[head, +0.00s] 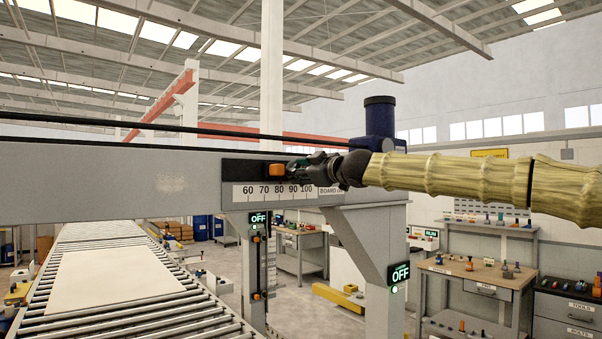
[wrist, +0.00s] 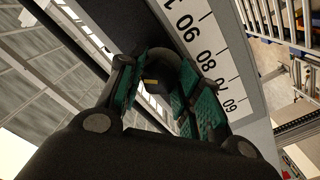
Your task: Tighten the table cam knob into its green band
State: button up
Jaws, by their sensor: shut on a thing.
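My gripper (head: 308,168) is at the front face of the grey gantry beam, just right of an orange block in a dark slot. In the wrist view its green-padded fingers (wrist: 158,82) are shut on a dark, rounded knob (wrist: 157,72) with a small yellow mark. In the head view the fingers hide this knob. I cannot tell from its look whether it is the table cam knob. No green band can be made out near it.
The orange block (head: 277,170) sits above a white scale (head: 262,192) numbered 60 to 100. A roller conveyor (head: 195,318) carries a pale board (head: 112,276) at lower left. OFF displays hang on the posts (head: 401,273). Workbenches (head: 478,274) stand at right.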

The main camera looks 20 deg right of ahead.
jog(key=shift+f, duration=0.15)
jog(key=shift+a+f+b, duration=0.15)
jog(key=shift+f+b, duration=0.1)
jog(key=shift+b, duration=0.65)
jog(key=shift+m+b, duration=0.4)
jog(key=shift+r+b, duration=0.1)
jog(key=shift+b, duration=0.25)
jog(key=shift+r+m, duration=0.15)
jog(key=shift+m, duration=0.55)
jog(key=o, duration=1)
jog(key=shift+r, duration=0.1)
